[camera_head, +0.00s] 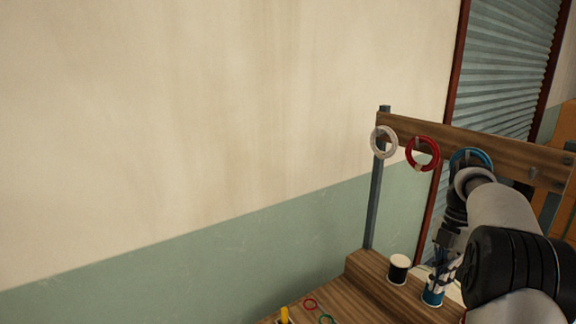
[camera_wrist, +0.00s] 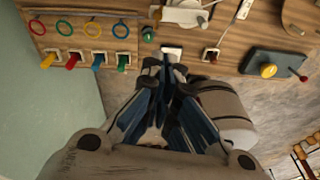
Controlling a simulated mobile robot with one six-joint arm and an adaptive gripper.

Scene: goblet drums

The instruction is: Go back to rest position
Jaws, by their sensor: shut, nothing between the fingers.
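My gripper (camera_head: 441,268) shows at the right of the head view, pointing down in front of the wooden bench and partly hidden by my arm. In the wrist view my gripper (camera_wrist: 168,66) reaches toward the edge of the wooden bench top (camera_wrist: 225,50). Its fingers are shut with nothing held between them. In the head view, a blue spool (camera_head: 433,291) stands right by the fingers; I cannot tell whether they touch it. A dark spool with a white top (camera_head: 398,268) stands to its left.
A wooden rail (camera_head: 500,150) on posts carries a white ring (camera_head: 384,142), a red ring (camera_head: 423,153) and a blue ring (camera_head: 472,158), close to my arm. In the wrist view, coloured handles sit along the bench edge, including a yellow one (camera_wrist: 48,61). The wall at left is clear.

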